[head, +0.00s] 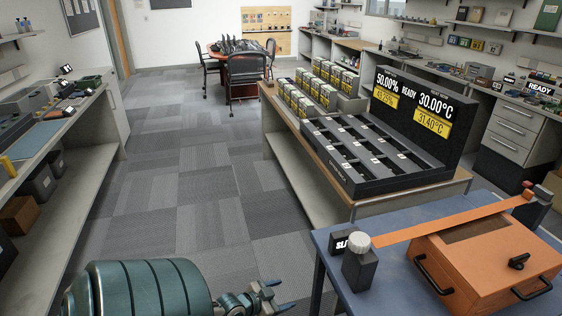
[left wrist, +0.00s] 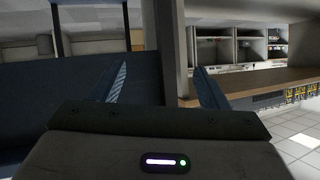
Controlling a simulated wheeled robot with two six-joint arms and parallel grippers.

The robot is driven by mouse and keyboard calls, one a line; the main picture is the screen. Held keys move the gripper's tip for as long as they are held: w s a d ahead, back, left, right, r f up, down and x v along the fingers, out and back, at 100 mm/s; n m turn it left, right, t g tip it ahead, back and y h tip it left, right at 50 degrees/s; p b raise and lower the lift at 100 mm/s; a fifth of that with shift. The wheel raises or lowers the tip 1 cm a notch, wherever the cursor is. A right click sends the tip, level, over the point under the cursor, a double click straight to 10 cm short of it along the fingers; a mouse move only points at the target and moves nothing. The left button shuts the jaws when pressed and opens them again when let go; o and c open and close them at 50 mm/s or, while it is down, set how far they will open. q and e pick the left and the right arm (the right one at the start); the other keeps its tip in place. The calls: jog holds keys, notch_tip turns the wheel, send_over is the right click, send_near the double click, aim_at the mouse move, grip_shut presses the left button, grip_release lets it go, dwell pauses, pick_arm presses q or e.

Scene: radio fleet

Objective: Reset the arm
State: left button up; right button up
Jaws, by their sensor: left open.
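My left gripper (head: 262,291) shows at the bottom of the head view, low over the carpet floor, at the end of my thick green arm. It also shows in the left wrist view (left wrist: 160,82), where its two fingers stand well apart with nothing between them. The gripper is open and empty. It is to the left of the blue table and apart from it. My right gripper is in neither view.
A blue table (head: 420,225) with an orange box (head: 480,262) stands at the lower right. Behind it, a wooden bench (head: 365,203) bears a black slotted charger rack (head: 375,160). A side counter (head: 70,125) runs along the left. The carpeted aisle (head: 190,190) is clear.

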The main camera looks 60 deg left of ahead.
pick_arm(q)
jog(key=shift+s+f, duration=0.1)
jog(key=shift+f, duration=0.1)
dwell(0.5)
jog(key=s+d+f+n+g+y, duration=0.1)
jog(key=s+f+g, duration=0.2)
jog(key=s+f, duration=0.5)
jog(key=s+d+f+n+g+y, duration=0.1)
jog(key=s+f+g, duration=0.15)
jog(key=f, duration=0.95)
jog(key=s+d+f+g, duration=0.3)
jog(key=s+d+f, duration=0.4)
jog(key=s+d, duration=0.1)
jog(key=s+d+f+g+h, duration=0.1)
jog(key=s+d+f+g, duration=0.2)
jog(key=s+d+f, duration=0.4)
jog(key=s+f, duration=0.1)
jog(key=s, duration=0.3)
jog(key=shift+s+d, duration=0.25)
jog(key=shift+d, duration=0.15)
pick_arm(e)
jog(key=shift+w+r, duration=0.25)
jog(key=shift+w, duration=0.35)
pick_arm(q)
jog(key=shift+f, duration=0.1)
